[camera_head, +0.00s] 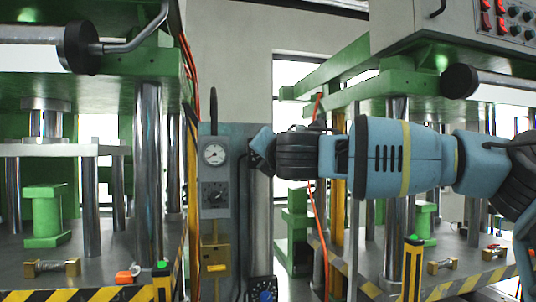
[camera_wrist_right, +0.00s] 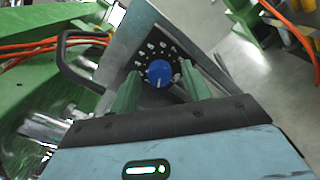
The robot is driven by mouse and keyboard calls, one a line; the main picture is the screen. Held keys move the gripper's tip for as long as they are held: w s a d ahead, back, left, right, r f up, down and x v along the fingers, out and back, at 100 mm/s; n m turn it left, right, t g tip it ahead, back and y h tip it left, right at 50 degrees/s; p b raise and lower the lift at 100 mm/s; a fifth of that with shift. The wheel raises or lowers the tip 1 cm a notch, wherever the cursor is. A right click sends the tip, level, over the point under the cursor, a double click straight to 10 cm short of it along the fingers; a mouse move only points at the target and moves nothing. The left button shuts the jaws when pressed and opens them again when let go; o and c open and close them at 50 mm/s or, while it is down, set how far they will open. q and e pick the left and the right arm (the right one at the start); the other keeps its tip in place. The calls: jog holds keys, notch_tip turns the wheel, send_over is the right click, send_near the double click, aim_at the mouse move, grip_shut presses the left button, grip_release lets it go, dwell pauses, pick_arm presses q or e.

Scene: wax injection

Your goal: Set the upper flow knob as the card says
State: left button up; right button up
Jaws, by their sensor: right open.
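A blue knob (camera_wrist_right: 159,74) with a white pointer line sits on a dark dial plate with white marks in the right wrist view. The line points toward the bottom of that picture. My right gripper (camera_wrist_right: 160,80) is open, with one green finger on each side of the knob; contact cannot be told. In the head view my right gripper (camera_head: 261,150) is beside the grey gauge panel, its fingers not clear. A blue knob (camera_head: 265,297) on a dark dial also shows at the bottom edge. I cannot make out a readable card. My left gripper is out of view.
The grey panel carries a round gauge (camera_head: 214,154), a black knob (camera_head: 214,195) and a yellow box (camera_head: 214,258). Green presses with steel columns stand on both sides. Orange hoses (camera_wrist_right: 290,25) and a black handle (camera_wrist_right: 75,60) are near my right gripper.

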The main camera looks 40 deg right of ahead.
jog(key=shift+w+d, duration=0.1)
jog(key=shift+w, duration=0.1)
jog(key=c, duration=1)
